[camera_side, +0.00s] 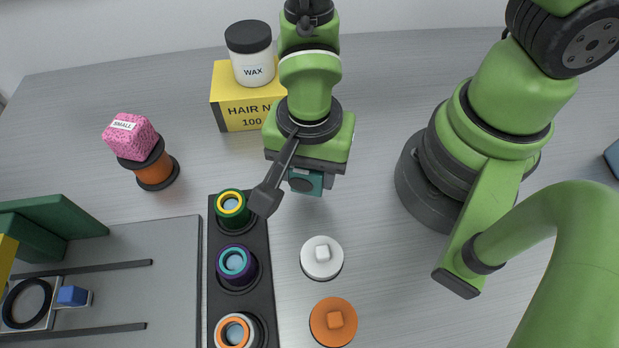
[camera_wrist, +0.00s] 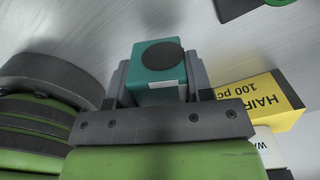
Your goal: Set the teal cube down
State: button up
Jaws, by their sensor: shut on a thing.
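The teal cube (camera_wrist: 155,66) is between the two jaws of my gripper (camera_wrist: 155,88) in the wrist view. It has a dark round disc on one face and a pale strip along an edge. In the side view the cube (camera_side: 316,184) shows below my gripper (camera_side: 306,176), partly hidden by it. My gripper is shut on the cube. The cube appears to be held above the table, to the right of the black rack; the exact height is hard to tell.
A yellow box (camera_side: 236,103) bears a wax jar (camera_side: 250,54). The black rack (camera_side: 262,292) holds several ringed parts. A white disc (camera_side: 322,258) and an orange disc (camera_side: 333,321) lie nearby. A pink block (camera_side: 131,136) sits on an orange stand (camera_side: 154,168). Bare table surrounds these.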

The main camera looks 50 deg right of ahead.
aim_at(309, 184)
jog(key=shift+f, duration=1.85)
jog(key=o, duration=1.1)
jog(key=shift+f, duration=0.15)
jog(key=shift+c, duration=0.2)
